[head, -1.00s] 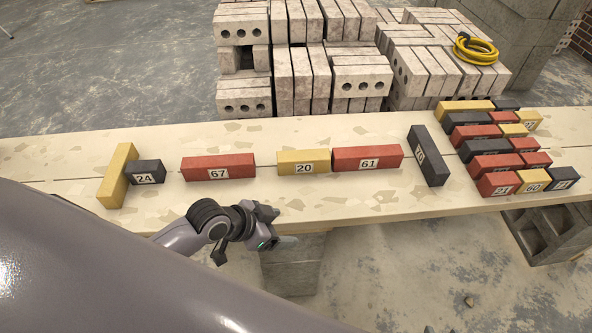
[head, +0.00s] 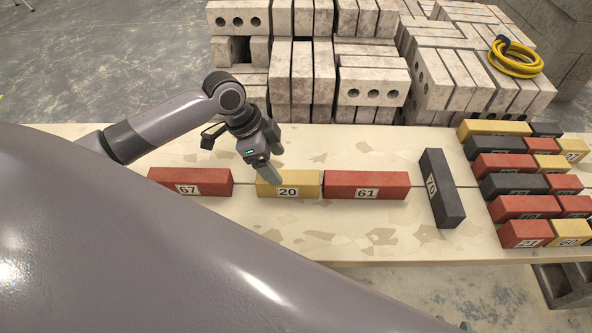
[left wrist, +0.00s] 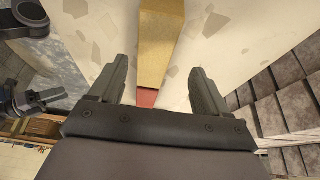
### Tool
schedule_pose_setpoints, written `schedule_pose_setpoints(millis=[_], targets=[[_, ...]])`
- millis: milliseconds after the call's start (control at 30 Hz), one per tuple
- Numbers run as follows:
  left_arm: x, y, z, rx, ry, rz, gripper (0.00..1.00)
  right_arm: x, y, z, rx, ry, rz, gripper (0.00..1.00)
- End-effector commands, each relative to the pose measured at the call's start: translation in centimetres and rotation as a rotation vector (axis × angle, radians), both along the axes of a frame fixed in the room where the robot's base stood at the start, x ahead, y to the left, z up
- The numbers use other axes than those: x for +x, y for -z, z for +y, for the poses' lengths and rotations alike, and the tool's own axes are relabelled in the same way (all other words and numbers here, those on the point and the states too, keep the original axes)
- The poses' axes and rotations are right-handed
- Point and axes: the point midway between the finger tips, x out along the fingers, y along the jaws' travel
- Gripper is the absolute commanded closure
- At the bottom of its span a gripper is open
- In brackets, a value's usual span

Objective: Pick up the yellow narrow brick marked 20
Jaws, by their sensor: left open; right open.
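The yellow brick marked 20 (head: 288,190) lies on the pale table, in line between a red brick marked 67 (head: 190,188) and a red brick marked 61 (head: 366,192). My left gripper (head: 268,170) is open and points down over the left part of the yellow brick. A finger hides some of its top; I cannot tell whether it touches. In the left wrist view the yellow brick (left wrist: 160,35) runs down between the two spread fingers, with red (left wrist: 147,97) beyond its end. Dark arm parts at that view's left edge may belong to my right arm; its jaws are unclear.
A dark brick marked 70 (head: 440,188) lies crosswise to the right. Several red, yellow and dark bricks (head: 518,203) are grouped at the table's right end. Grey block stacks (head: 372,85), with a yellow coil (head: 515,60) on top, stand behind the table. The table behind brick 61 is clear.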

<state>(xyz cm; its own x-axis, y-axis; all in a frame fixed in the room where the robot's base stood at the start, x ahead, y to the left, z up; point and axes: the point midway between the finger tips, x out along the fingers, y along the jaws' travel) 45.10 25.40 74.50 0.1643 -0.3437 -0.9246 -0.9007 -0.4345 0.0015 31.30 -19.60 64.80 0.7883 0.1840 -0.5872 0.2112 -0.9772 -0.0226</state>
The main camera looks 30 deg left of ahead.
Motion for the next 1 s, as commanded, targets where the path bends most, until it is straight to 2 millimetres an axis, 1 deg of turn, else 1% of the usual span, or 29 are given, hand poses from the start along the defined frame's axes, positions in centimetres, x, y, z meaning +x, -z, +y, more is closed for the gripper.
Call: schedule_pose_setpoints(millis=[100, 267, 433, 500, 567, 800, 833, 867, 900, 967, 1000], targets=[[0.1, 1.2, -0.5, -0.002, 0.001, 0.002, 0.23, -0.3, 0.5, 0.1, 0.004, 0.004, 0.009, 0.57], [0.2, 2.3, -1.1, -0.002, 0.001, 0.001, 0.23, -0.8, 1.0, 0.1, 0.007, 0.007, 0.023, 0.57], [0.3, 4.5, -2.4, -0.003, 0.001, 0.002, 0.23, -0.8, 1.3, 0.2, 0.008, 0.006, 0.027, 0.57], [0.5, 5.5, -2.7, -0.002, -0.001, 0.002, 0.23, -0.8, 1.5, 0.2, 0.01, 0.006, 0.027, 0.57], [0.6, 6.1, -2.9, -0.001, -0.001, 0.001, 0.23, -0.8, 1.5, 0.3, 0.01, 0.005, 0.027, 0.57], [0.7, 6.3, -3.0, 0.0, 0.0, -0.001, 0.23, -0.5, 1.1, 0.4, 0.01, -0.001, 0.02, 0.57], [0.7, 6.3, -3.0, 0.0, 0.0, -0.001, 0.3, -0.5, 1.1, 0.4, 0.01, -0.002, 0.018, 0.57], [0.7, 6.3, -3.0, 0.0, 0.0, -0.001, 0.4, -0.5, 1.0, 0.3, 0.008, -0.003, 0.018, 0.57], [0.7, 6.3, -3.0, 0.0, 0.0, -0.001, 0.53, -0.4, 1.0, 0.3, 0.008, -0.004, 0.017, 0.57], [0.7, 6.3, -3.0, 0.0, 0.0, -0.001, 0.72, -0.4, 1.0, 0.3, 0.006, -0.005, 0.016, 0.57], [0.7, 6.3, -3.0, 0.0, 0.0, -0.001, 0.85, -0.4, 1.0, 0.3, 0.005, -0.005, 0.015, 0.57]])
